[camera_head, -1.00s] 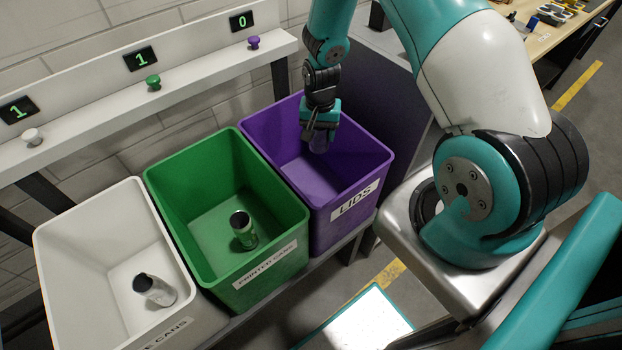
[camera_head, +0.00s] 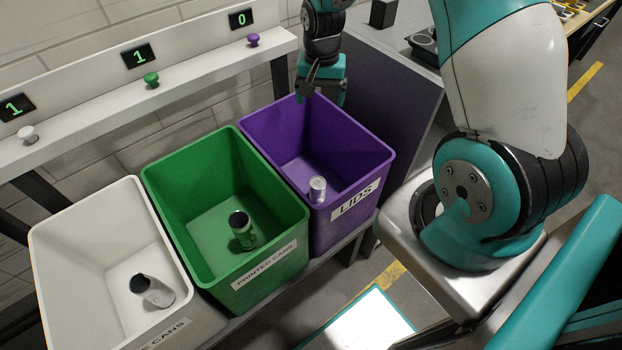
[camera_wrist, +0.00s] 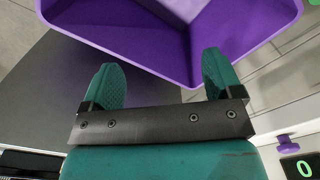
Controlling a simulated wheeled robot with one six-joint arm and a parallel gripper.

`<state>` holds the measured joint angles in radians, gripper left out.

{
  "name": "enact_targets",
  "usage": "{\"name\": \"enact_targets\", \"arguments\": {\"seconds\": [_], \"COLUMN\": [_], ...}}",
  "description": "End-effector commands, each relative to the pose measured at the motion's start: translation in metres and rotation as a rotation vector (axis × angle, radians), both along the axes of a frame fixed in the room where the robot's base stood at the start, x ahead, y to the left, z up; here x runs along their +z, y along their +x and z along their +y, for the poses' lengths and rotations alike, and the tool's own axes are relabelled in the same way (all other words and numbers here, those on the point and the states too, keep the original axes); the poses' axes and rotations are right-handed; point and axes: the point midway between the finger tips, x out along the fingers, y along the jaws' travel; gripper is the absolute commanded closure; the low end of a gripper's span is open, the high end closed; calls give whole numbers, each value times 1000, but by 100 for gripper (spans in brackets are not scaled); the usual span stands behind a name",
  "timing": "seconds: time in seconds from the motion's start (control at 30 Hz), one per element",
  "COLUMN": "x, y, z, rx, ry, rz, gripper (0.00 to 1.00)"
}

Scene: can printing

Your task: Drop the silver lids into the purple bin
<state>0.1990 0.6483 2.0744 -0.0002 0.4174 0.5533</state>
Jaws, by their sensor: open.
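The purple bin (camera_head: 345,170), labelled LIDS, stands at the right end of the bin row. A small silver cylinder-shaped piece (camera_head: 318,189) is inside it near the front wall; I cannot tell whether it is one lid or a stack. My gripper (camera_head: 320,88) is above the bin's back right edge, apart from the silver piece. In the wrist view my gripper (camera_wrist: 162,65) has its teal fingers wide apart with nothing between them. The purple bin (camera_wrist: 150,52) fills the top of that view; the silver piece does not show there.
The green bin (camera_head: 180,172) holds one can (camera_head: 243,230). The white bin (camera_head: 70,235) holds another can (camera_head: 152,290). A white ledge (camera_head: 195,85) with buttons and counters runs behind; the counter above the purple button (camera_head: 253,40) reads 0. A dark cabinet side (camera_head: 395,110) stands right of the purple bin.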

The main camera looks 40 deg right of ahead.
Motion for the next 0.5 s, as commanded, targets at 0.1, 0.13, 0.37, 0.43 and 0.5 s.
{"name": "enact_targets", "arguments": {"seconds": [0.1,0.13,0.37,0.43,0.5], "x": [28,33,60,63,65], "y": [1,0,0,0,-1], "z": [0,0,0,0,0], "rx": [0,0,0,0,0], "ry": [-1,-1,0,0,1], "rz": [-4,-4,0,0,2], "gripper": [15,15,15,15,15]}}
